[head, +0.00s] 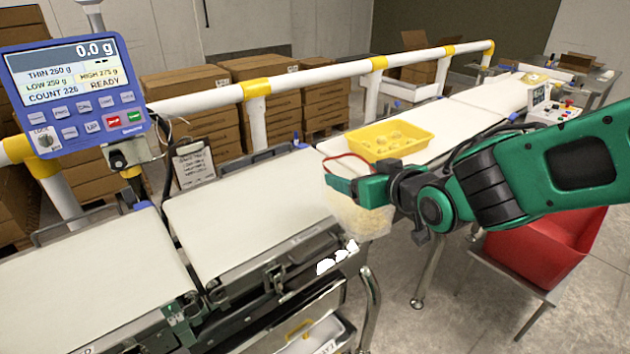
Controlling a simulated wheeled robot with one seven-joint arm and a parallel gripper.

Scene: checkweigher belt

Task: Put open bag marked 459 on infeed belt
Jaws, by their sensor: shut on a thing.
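My gripper (345,177), green, is shut on a translucent bag (362,218) with pale contents. The bag hangs below the fingers, and a thin red line arcs above them at its top. No number is readable on it. The bag is beside the right end of the middle white belt section (250,215), in front of the far belt (455,122). Another white belt section (90,275) lies at left. The two near sections look bare. No label shows which section is the infeed.
A yellow tray (428,142) with pale pieces sits on the far belt, just behind my gripper. A white and yellow guard rail (315,78) runs behind the belts. A blue display (72,85) reads 0.0 g and READY. A red bin (545,255) stands at right below my arm.

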